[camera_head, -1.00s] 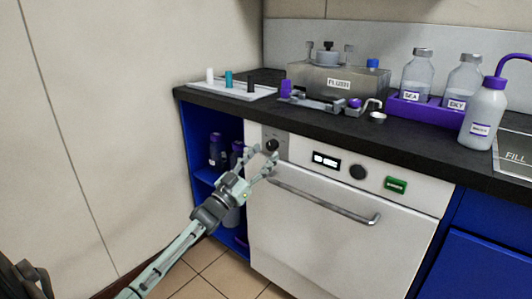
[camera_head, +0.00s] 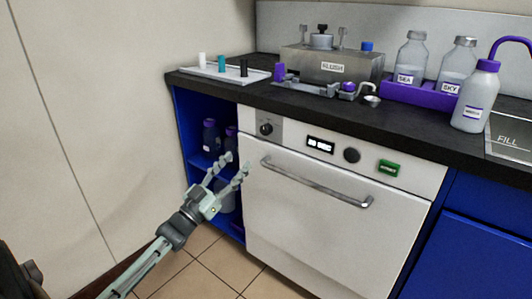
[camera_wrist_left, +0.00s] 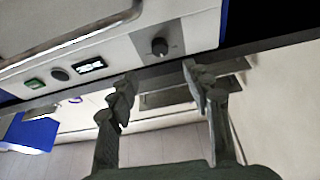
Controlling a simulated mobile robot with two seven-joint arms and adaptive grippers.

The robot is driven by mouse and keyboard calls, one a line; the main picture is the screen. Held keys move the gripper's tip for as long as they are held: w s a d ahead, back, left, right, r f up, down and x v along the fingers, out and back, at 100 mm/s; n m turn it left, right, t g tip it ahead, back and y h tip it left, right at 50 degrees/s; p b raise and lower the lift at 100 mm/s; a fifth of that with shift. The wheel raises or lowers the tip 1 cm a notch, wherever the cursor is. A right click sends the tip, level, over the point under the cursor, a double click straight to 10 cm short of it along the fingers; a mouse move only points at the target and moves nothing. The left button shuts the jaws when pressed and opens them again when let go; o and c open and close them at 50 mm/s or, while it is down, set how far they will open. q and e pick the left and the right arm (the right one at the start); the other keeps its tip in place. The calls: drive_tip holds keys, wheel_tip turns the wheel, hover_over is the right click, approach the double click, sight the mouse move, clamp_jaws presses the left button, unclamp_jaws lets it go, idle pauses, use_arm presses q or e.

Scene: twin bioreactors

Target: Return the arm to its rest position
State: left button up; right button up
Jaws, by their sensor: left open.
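My left gripper (camera_head: 229,169) is open and empty in the head view. It hangs in front of the blue shelf opening and the left edge of the white appliance (camera_head: 320,205), below the counter. No contact with either is clear. In the left wrist view its two fingers (camera_wrist_left: 158,92) are spread apart with nothing between them. That view also shows the appliance's dark knob (camera_wrist_left: 159,46) beyond the fingers. My right gripper is not in view.
The appliance's handle bar (camera_head: 318,184) sticks out to the right of the gripper. Bottles (camera_head: 209,136) stand in the blue shelf. The dark counter (camera_head: 290,103) carries a tray (camera_head: 220,71), a metal box (camera_head: 330,66) and labelled bottles (camera_head: 410,62). Tiled floor in front is free.

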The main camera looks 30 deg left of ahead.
use_arm(q)
drive_tip(key=s+d+f+n+g+y+p, duration=0.1)
drive_tip(key=s+d+f+g, duration=0.15)
drive_tip(key=f, duration=0.35)
drive_tip(key=s+d+f+g+y+p, duration=0.1)
drive_tip(key=s+d+f+g+y, duration=0.2)
drive_tip(key=f, duration=0.4)
drive_tip(key=s+d+f+n+g+p, duration=0.1)
drive_tip(key=s+d+f+g, duration=0.15)
drive_tip(key=f+g, duration=0.3)
drive_tip(key=s+d+f+g, duration=0.4)
drive_tip(key=s, duration=0.5)
drive_tip(key=s+d+f+m+g+p, duration=0.1)
drive_tip(key=s+d+f+g, duration=0.3)
drive_tip(key=s, duration=0.5)
drive_tip(key=shift+d+m, duration=0.3)
drive_tip(key=shift+d, duration=0.45)
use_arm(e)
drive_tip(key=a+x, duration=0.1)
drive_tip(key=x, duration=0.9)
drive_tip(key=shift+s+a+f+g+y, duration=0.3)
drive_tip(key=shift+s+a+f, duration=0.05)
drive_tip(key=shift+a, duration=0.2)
